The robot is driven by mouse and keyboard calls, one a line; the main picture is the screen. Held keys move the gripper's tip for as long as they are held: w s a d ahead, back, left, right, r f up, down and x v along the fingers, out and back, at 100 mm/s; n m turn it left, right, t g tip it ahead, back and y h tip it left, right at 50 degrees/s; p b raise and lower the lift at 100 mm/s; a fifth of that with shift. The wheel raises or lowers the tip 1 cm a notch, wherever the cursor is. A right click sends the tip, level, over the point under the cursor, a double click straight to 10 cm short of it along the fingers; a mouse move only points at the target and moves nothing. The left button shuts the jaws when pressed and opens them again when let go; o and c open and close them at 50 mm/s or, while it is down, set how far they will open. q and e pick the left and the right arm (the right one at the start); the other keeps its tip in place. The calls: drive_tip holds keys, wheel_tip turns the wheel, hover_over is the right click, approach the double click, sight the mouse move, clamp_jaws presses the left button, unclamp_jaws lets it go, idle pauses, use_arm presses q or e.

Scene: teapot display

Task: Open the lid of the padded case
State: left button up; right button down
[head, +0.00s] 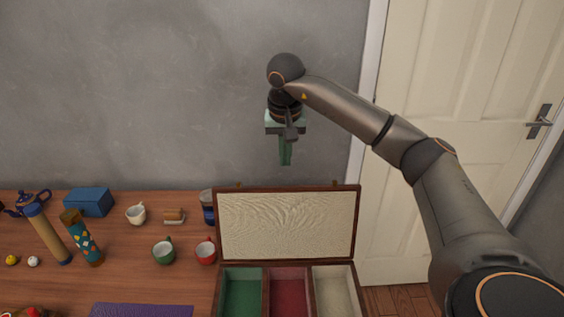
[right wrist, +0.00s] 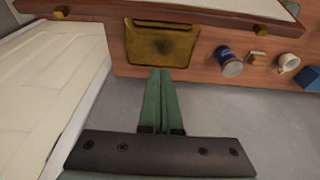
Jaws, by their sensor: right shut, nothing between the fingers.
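The padded case (head: 216,288) sits at the right end of the wooden table. Its lid (head: 287,225) stands open and raised, with cream padding facing me. The base shows a green, a red and a cream compartment, cut off by the bottom edge of the head view. My right gripper (head: 285,163) is in the air above and behind the lid, apart from it. In the right wrist view its green fingers (right wrist: 160,72) are together with nothing between them. A brass plate (right wrist: 161,44) shows there beyond the fingertips. My left gripper is not in view.
Further left are a blue box (head: 89,201), a teapot (head: 30,203) and a patterned cylinder (head: 82,238). A white door (head: 465,110) is at right.

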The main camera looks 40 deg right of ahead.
wheel_tip(320, 180, down, 6)
drive_tip(key=s+a, duration=0.1)
drive_tip(key=shift+s+f+p, duration=0.15)
drive_tip(key=shift+s+p, duration=0.05)
drive_tip(key=shift+p, duration=0.2)
drive_tip(key=shift+a, duration=0.1)
idle(0.4)
